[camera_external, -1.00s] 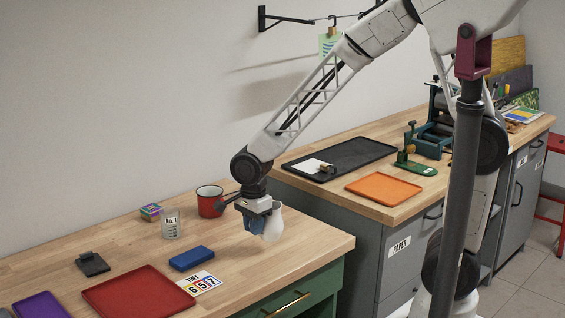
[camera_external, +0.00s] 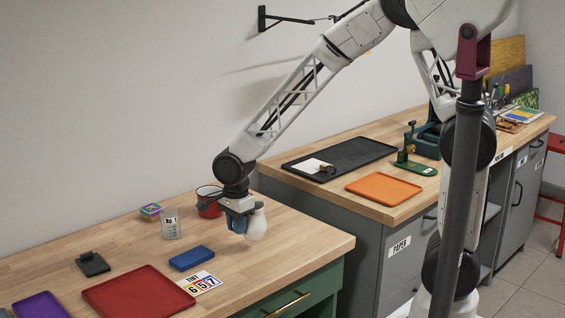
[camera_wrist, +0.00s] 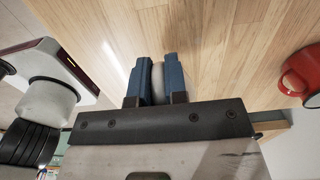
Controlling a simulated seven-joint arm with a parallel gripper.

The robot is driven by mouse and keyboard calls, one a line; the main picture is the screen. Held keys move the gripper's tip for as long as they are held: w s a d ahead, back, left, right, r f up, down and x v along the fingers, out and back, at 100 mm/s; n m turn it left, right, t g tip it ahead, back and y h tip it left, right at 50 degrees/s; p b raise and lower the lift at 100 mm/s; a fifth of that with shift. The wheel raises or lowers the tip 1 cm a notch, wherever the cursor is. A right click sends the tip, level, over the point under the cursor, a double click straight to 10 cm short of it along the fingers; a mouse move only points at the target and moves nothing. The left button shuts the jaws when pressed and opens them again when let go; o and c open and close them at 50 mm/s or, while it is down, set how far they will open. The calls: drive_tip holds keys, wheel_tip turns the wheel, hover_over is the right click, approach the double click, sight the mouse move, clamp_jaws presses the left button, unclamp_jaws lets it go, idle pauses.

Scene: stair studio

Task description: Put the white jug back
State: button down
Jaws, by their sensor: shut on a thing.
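The white jug (camera_external: 257,226) is held in my gripper (camera_external: 240,223), over the right part of the near wooden worktop. My gripper's blue fingers are shut on it. I cannot tell whether its base touches the wood. In the wrist view my gripper (camera_wrist: 155,75) has a pale strip of the jug (camera_wrist: 157,84) between its two fingers; the rest of the jug is hidden.
A red mug (camera_external: 208,206) stands close behind and left of my gripper, partly covered by it. A labelled glass (camera_external: 170,225), a blue block (camera_external: 191,258) and a red tray (camera_external: 138,296) lie left. Worktop (camera_external: 295,245) right of the jug is clear.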

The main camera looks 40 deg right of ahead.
drive_tip(key=shift+f, duration=1.6)
drive_tip(key=shift+f, duration=0.15)
drive_tip(key=c, duration=1.1)
unclamp_jaws()
drive_tip(key=shift+c, duration=0.2)
wheel_tip(320, 180, up, 12)
drive_tip(key=shift+r, duration=0.1)
